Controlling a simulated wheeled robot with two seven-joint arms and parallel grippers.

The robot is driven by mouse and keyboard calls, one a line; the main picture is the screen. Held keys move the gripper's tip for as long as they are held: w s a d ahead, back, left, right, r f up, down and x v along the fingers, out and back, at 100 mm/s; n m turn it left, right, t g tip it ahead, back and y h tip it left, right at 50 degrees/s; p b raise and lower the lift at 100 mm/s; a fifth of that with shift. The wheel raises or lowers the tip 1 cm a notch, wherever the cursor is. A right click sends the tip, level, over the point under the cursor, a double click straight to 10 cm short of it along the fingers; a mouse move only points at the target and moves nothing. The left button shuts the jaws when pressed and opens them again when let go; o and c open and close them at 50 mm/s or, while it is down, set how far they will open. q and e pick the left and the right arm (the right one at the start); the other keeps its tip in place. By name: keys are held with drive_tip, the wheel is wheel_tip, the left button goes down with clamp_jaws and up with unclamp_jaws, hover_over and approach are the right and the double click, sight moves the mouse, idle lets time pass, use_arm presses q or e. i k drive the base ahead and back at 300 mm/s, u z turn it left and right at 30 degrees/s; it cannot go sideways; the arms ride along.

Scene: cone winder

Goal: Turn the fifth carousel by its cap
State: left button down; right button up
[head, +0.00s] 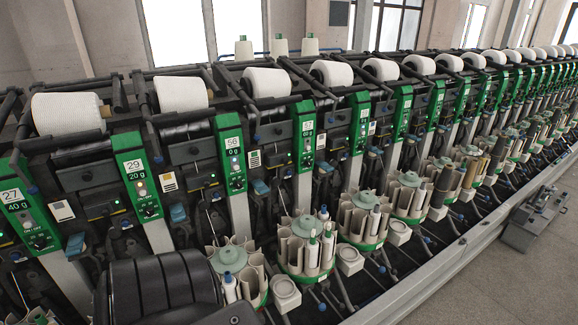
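A row of round cream carousels with grey-green caps runs along the front of the winder, from lower centre to far right in the head view. The nearest carousel (250,275) has a wide cap (229,256) and is partly hidden by a black shape. Behind it come a second (290,255), a third (352,222) and a fourth carousel (401,198). The fifth from the left (438,183) is smaller in view, with its cap (442,162) on top. Whether the row begins outside the picture, I cannot tell.
Green panels (232,153) and white yarn packages (181,94) line the machine above the carousels. White square cups (350,260) stand between carousels. A grey rail (450,262) edges the front. A grey unit (534,218) stands at right; the floor (480,295) before it is clear.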

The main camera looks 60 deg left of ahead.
sight(294, 234)
drive_tip(key=z, duration=0.55)
drive_tip(key=k, duration=1.2)
drive_tip(key=z, duration=0.45)
drive_tip(key=i, duration=1.05)
drive_tip(key=u, duration=0.8)
drive_tip(key=i, duration=1)
drive_tip(key=u, duration=1.4)
drive_tip(key=i, duration=0.4)
drive_tip(key=u, duration=0.45)
